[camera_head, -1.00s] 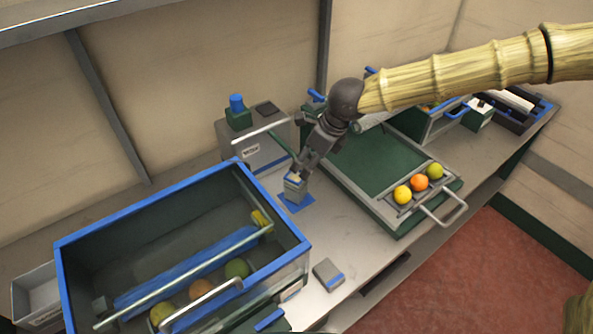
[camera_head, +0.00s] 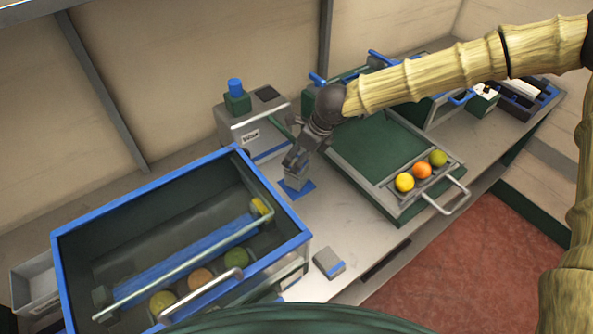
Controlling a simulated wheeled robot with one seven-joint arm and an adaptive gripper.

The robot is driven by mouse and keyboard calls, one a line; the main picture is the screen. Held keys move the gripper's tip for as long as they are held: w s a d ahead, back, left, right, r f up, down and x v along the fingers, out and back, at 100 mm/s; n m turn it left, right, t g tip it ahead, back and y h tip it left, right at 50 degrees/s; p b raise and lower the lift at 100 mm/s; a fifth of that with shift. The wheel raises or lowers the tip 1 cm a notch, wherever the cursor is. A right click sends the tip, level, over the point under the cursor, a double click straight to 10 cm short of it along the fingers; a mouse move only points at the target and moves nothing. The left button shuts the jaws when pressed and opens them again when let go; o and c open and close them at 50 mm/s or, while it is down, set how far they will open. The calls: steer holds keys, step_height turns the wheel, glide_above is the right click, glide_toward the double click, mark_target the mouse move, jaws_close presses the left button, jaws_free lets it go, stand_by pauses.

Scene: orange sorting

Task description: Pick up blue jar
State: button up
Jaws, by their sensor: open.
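My gripper (camera_head: 295,168) is open and points down at the middle of the counter, between the large blue-rimmed bin and the green tray. A small grey block-like object (camera_head: 297,183) stands on a blue square pad (camera_head: 306,189) right at the fingertips. The fingers partly hide it, and I cannot tell whether they touch it. A blue, jar-like cylinder (camera_head: 235,86) stands upright in a green holder on top of a grey box, behind and left of my gripper. My gripper is apart from it.
The blue-rimmed bin (camera_head: 307,232) at left holds several fruits behind a rail. The green tray (camera_head: 365,165) at right carries three fruits and a front handle. A small grey block (camera_head: 329,263) lies on the counter (camera_head: 350,225). The grey box (camera_head: 256,125) stands behind my gripper.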

steer(key=shift+s+a+f+p, duration=0.25)
steer(key=shift+s+f+p, duration=0.1)
steer(key=shift+s+f, duration=0.2)
steer(key=shift+w+a+f, duration=0.15)
steer(key=shift+w+f, duration=0.15)
steer(key=shift+f, duration=0.25)
steer(key=shift+w+a+f, duration=0.1)
steer(key=shift+w+f, duration=0.2)
steer(key=shift+f, duration=0.25)
steer(key=shift+s+r, duration=0.2)
steer(key=shift+s, duration=0.05)
steer(key=shift+c, duration=0.2)
steer(key=shift+w+f, duration=0.1)
steer(key=shift+f, duration=0.05)
steer(key=c, duration=1.3)
